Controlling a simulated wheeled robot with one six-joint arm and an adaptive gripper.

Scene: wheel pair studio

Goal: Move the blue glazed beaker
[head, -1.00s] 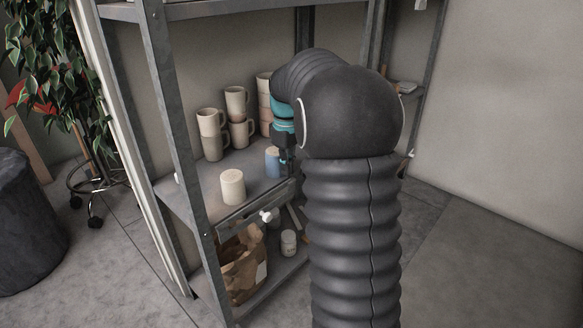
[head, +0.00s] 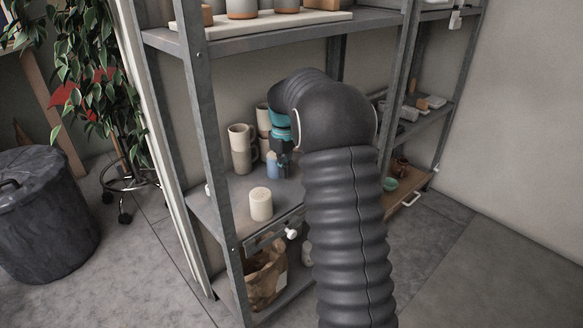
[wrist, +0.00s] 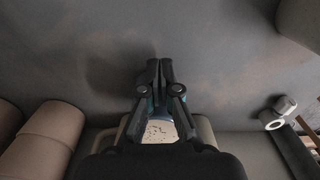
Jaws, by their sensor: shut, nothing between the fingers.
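The blue glazed beaker (head: 273,166) stands upright on the middle shelf, behind and right of a cream cylinder (head: 260,204). My gripper (head: 285,172) is beside the beaker on its right in the head view and partly overlaps it. I cannot tell whether they touch. In the wrist view my gripper (wrist: 160,64) has its fingertips together with nothing between them. A pale speckled surface with blue edges, apparently the beaker (wrist: 157,131), shows behind the fingers and is largely hidden by them.
Stacked cream mugs (head: 240,150) stand left of and behind the beaker. The shelf above (head: 270,36) holds several pots, and a grey post (head: 215,160) rises at the front left. A paper bag (head: 264,275) sits below. Bare shelf lies around the cream cylinder.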

